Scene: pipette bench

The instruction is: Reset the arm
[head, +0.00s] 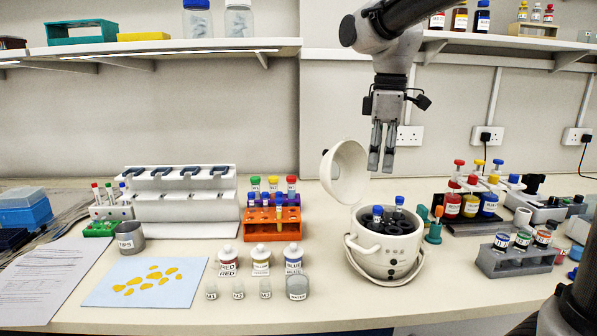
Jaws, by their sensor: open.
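My gripper (382,146) hangs from my arm at the upper middle right of the head view. Its two fingers point down, are open and hold nothing. It is in the air above the bench, over and a little behind the white centrifuge (388,262). The centrifuge's round lid (345,172) stands open to the left of the fingers. Two blue-capped tubes (378,212) stand in the dark rotor.
An orange rack (256,226) with capped tubes stands left of the centrifuge, behind labelled bottles (261,262). A grey vial rack (500,262) is at right. Shelves (150,50) line the wall above. A blue sheet (110,291) with yellow pieces lies front left.

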